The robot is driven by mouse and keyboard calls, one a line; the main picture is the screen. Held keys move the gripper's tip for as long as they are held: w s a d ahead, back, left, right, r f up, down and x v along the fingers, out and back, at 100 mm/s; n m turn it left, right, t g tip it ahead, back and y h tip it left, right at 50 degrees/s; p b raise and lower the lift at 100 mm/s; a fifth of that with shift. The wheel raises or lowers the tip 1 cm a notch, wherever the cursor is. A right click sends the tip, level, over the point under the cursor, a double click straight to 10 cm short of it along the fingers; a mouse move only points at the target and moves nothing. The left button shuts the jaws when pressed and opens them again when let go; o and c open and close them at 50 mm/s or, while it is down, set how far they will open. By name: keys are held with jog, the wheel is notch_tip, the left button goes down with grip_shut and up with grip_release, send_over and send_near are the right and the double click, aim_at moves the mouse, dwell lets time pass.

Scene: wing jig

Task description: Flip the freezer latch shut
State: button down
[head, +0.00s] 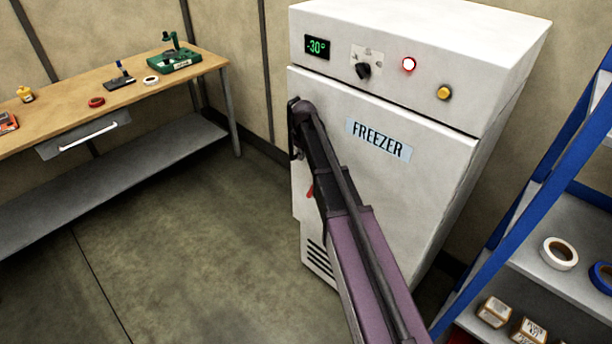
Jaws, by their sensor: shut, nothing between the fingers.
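The white freezer (400,200) stands in the middle with its door against the body. Its front carries a blue "FREEZER" label (379,140). A small red piece (310,191) shows at the door's left edge, just left of my arm; it looks like part of the latch, and the rest is hidden. My arm reaches up across the door to its upper left edge. My gripper (296,153) is a small dark shape there, shut and empty, above the red piece. I cannot tell whether it touches the freezer or latch.
The freezer's top panel has a -30° display (317,47), a black knob (363,70), a red lamp (409,65) and a yellow button (444,92). A workbench (130,100) stands left, a blue-framed shelf (530,190) right. The floor (190,240) between bench and freezer is clear.

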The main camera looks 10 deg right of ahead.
jog(key=shift+f, duration=0.1)
jog(key=shift+s+d+f+b, duration=0.25)
jog(key=shift+d+f+b, duration=0.15)
jog(key=shift+f+b, duration=1.45)
jog(key=shift+s+d+f+b, duration=0.2)
jog(key=shift+d+f+b, duration=0.2)
jog(key=shift+f+b, duration=1.5)
jog(key=shift+s+d+f+b, duration=0.25)
jog(key=shift+d+f+b, duration=0.15)
jog(key=shift+f+b, duration=1.45)
